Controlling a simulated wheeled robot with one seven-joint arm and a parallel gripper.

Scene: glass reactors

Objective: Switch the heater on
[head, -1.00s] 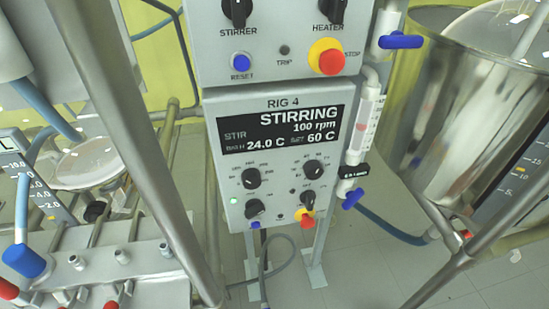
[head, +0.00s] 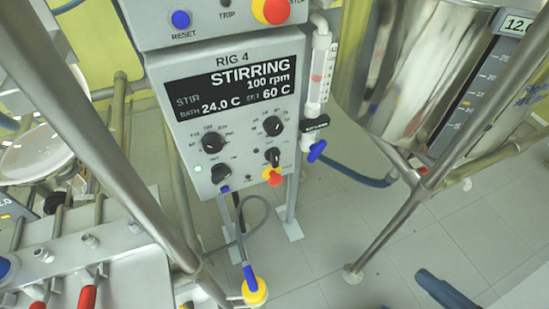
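The RIG 4 control box (head: 225,140) stands left of centre in the head view. Its dark display (head: 235,88) reads STIRRING, 100 rpm, bath 24.0 C, set 60 C. Below the display are several black knobs, among them an upper left one (head: 213,142), an upper right one (head: 272,125), a lower left one (head: 221,173) and a lower right one (head: 272,156). Their labels are too small to read. A green lamp (head: 198,169) is lit at the left. The HEATER switch on the upper panel (head: 210,18) is out of view above. My gripper is not in view.
A red-on-yellow stop button (head: 270,11) and a blue RESET button (head: 180,19) sit on the upper panel. A flowmeter (head: 319,70) is right of the box. Metal frame poles (head: 100,130) cross at left. A steel vessel (head: 420,70) stands right. Tiled floor (head: 320,225) is open below.

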